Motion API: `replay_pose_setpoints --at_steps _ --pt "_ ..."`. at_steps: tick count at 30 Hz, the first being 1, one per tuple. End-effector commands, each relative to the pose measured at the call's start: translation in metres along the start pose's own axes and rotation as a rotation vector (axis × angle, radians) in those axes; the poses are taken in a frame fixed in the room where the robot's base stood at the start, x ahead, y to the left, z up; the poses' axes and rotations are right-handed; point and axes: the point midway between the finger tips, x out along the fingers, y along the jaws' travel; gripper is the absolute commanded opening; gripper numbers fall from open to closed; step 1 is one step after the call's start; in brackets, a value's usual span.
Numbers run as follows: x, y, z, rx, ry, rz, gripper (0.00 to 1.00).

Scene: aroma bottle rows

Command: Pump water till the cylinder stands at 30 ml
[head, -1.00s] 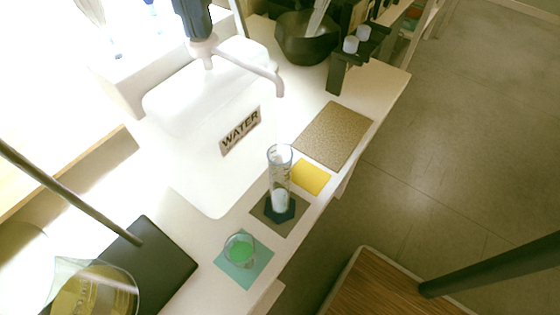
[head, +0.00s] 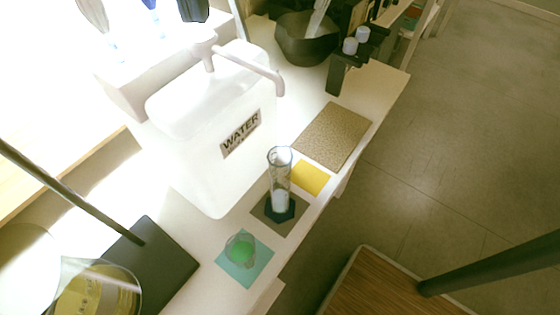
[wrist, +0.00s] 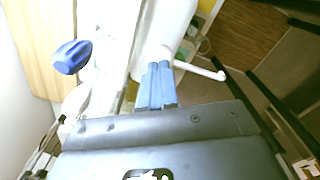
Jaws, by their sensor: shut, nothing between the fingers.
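The white water container (head: 215,165) stands in the middle of the head view, marked WATER, with a white pump head and spout (head: 262,74) on top. The graduated cylinder (head: 280,178) stands upright on a dark base on a grey-brown mat, below and slightly in front of the spout tip. Pale liquid shows in its lower part; I cannot read the level. My gripper (wrist: 157,85) is shut and empty, its blue fingers together in the wrist view. In the head view it is at the top edge, above the pump head (head: 203,40).
A beaker with green liquid (head: 241,249) sits on a teal mat (head: 262,268) in front. A yellow mat (head: 310,178) and a brown textured mat (head: 335,135) lie to the right. A black bowl (head: 303,42) and a dark bottle rack (head: 340,75) stand behind.

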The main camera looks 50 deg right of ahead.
Motion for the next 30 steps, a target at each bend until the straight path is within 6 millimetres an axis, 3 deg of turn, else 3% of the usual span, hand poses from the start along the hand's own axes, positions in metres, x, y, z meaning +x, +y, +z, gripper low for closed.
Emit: replay_pose_setpoints --at_steps 21,30 --pt "-0.055 0.0 0.0 0.001 -0.001 0.001 0.0" --pt "-0.06 0.0 0.0 0.0 0.0 0.0 0.0"
